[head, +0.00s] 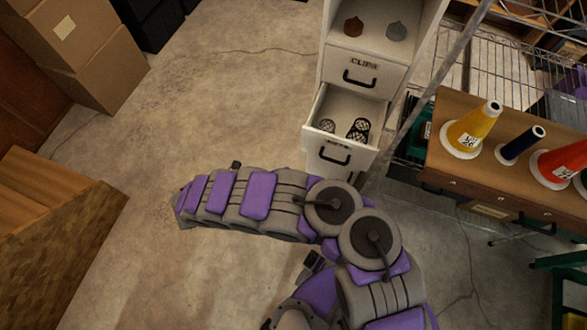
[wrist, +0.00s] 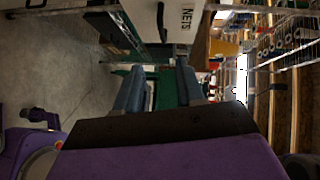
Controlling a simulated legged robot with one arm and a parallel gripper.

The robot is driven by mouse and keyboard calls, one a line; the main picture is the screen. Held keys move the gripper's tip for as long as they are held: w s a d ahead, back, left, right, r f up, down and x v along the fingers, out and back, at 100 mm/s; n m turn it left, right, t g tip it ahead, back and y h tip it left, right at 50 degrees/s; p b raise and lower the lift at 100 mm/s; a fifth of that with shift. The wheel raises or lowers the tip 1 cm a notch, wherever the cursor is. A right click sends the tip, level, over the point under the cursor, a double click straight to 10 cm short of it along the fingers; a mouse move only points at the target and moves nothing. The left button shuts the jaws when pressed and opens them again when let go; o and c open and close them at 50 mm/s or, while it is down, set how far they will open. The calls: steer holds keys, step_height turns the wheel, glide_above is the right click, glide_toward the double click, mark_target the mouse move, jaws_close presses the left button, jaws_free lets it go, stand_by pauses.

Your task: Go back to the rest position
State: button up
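My gripper (wrist: 158,68) shows in the wrist view with its two grey-blue fingers apart and nothing seen between them. A green thing shows behind the gap between the fingers. My arm, grey with purple pads, is bent across the lower middle of the head view; I cannot clearly make out the gripper there. The white cabinet (head: 363,50) stands beyond the arm. Its drawer (head: 350,108) is open, with black mesh items (head: 359,128) inside. In the wrist view a drawer front labelled NETS (wrist: 185,22) appears sideways, beyond the fingers and apart from them.
Cardboard boxes (head: 95,70) stand at upper left, a wooden block (head: 55,225) at lower left. Concrete floor (head: 220,80) is clear between.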

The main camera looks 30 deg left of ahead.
steer(key=shift+s+a, duration=0.3)
steer(key=shift+s, duration=0.1)
steer(key=shift+w+r, duration=0.1)
